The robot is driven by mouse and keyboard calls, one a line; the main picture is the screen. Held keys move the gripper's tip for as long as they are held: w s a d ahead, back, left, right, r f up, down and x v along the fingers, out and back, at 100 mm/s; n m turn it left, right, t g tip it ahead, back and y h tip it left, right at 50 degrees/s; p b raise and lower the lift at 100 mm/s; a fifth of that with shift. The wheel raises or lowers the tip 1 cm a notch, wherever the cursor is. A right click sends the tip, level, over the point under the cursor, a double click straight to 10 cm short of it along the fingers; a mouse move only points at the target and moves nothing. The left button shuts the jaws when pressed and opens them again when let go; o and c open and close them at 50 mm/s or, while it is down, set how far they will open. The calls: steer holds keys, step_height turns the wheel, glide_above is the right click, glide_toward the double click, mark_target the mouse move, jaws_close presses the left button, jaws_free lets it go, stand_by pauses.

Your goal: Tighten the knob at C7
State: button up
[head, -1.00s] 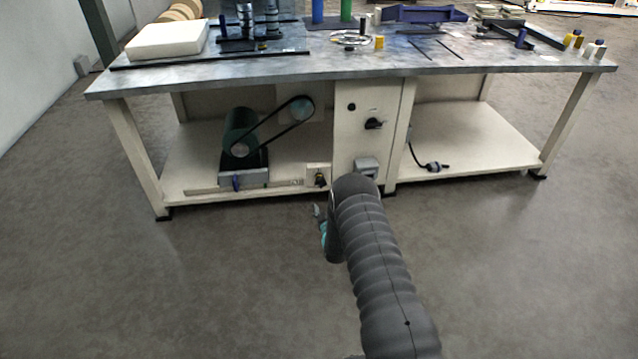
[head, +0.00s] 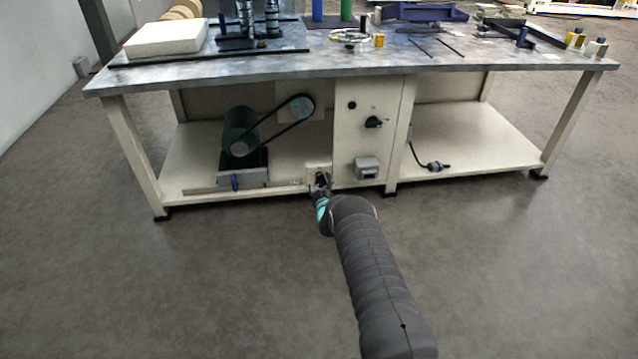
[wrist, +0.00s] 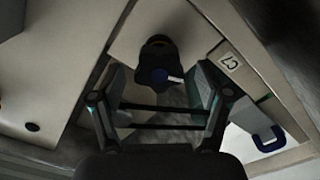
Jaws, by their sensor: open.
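The C7 knob (wrist: 157,58) is dark and lobed, on a pale plate low on the bench front. A short white mark shows near its edge. The C7 label (wrist: 230,62) is right of it in the wrist view. In the head view the knob (head: 321,176) sits at the lower shelf's edge, partly hidden by my gripper (head: 321,189). My gripper (wrist: 160,86) is open in the wrist view, with a finger on either side of the knob's near end. I cannot tell whether either finger touches it.
A green motor (head: 239,132) with a belt stands left on the lower shelf. A cabinet panel with a black rotary switch (head: 373,122) and a grey box (head: 367,167) is to the right. A blue clamp-like part (wrist: 268,139) shows lower right in the wrist view. The floor in front is clear.

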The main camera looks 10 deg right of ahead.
steer(key=shift+w, duration=0.85)
steer(key=shift+c, duration=0.2)
steer(key=c, duration=1.1)
steer(key=shift+c, duration=0.2)
